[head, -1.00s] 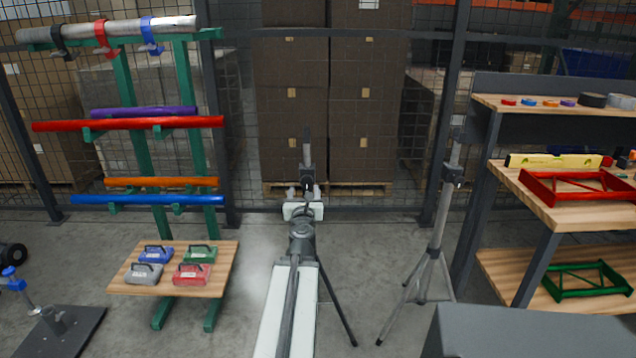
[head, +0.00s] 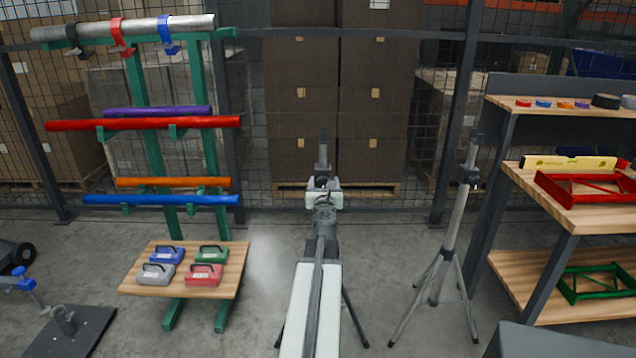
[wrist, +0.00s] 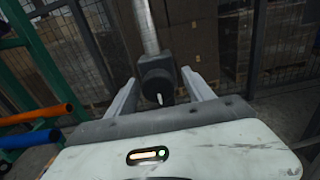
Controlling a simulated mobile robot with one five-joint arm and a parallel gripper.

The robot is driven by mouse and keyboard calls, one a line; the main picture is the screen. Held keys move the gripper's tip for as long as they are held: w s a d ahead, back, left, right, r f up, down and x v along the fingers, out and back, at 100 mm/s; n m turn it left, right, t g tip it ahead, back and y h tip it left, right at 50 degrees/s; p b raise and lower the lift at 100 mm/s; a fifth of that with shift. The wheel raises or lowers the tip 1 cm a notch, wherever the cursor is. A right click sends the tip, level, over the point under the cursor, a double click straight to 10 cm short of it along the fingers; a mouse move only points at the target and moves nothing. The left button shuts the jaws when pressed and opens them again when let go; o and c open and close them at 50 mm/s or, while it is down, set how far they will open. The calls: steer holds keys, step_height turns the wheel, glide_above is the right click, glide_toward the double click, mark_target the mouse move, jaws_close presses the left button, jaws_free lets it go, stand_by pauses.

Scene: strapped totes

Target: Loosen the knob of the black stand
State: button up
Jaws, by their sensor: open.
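The black stand (head: 323,150) is straight ahead in the head view, mostly hidden behind my arm; its dark legs show on both sides. In the wrist view its upright pole (wrist: 147,28) looks grey and runs down into a dark collar (wrist: 154,70). The knob (wrist: 160,98) faces me on the collar, with a small pale mark on it. My gripper (wrist: 158,78) is open, one finger on each side of the collar and knob. Neither finger visibly touches the knob; the exact depth is hard to tell.
A grey tripod stand (head: 455,220) stands to the right. A green rack (head: 205,150) with coloured bars and a low wooden shelf (head: 230,280) of small cases is at left. A workbench (head: 510,165) is at right. Mesh fence and boxes close the back.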

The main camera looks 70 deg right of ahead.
steer(key=shift+w, duration=0.15)
steer(key=shift+c, duration=1)
steer(key=c, duration=1)
steer(key=shift+w, duration=0.2)
jaws_close()
steer(key=shift+n, duration=0.3)
